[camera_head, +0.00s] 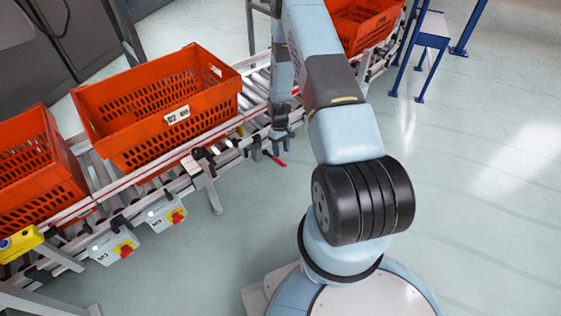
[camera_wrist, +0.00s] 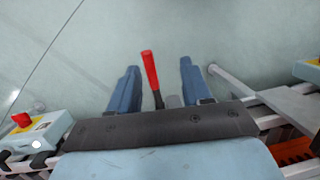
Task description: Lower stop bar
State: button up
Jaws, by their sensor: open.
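A red lever handle (camera_head: 275,158) juts out from the near side rail of the roller conveyor (camera_head: 255,80). It also shows in the wrist view (camera_wrist: 150,68), on a dark stem. In the wrist view my gripper (camera_wrist: 158,66) is open, with one blue finger on each side of the red handle and a gap on both sides. In the head view my gripper (camera_head: 282,134) hangs at the rail by the handle. I cannot clearly make out a stop bar itself; the arm and gripper cover part of the conveyor there.
Orange totes stand on the conveyor: one in the middle (camera_head: 160,100), one at the left (camera_head: 35,160), one at the top (camera_head: 365,22). Grey boxes with red switches (camera_head: 165,214) hang on the near rail. A blue-legged stand (camera_head: 430,38) is at top right. The right floor is clear.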

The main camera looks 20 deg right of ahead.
aim_at(275, 159)
jog(key=w+d+r+t, duration=0.1)
jog(key=w+d+t, duration=0.1)
jog(key=w, duration=0.2)
jog(key=f, duration=0.4)
jog(key=a+f, duration=0.1)
jog(key=f, duration=0.8)
jog(key=shift+s+a, duration=0.2)
jog(key=shift+s, duration=0.15)
jog(key=shift+c, duration=0.3)
grip_shut()
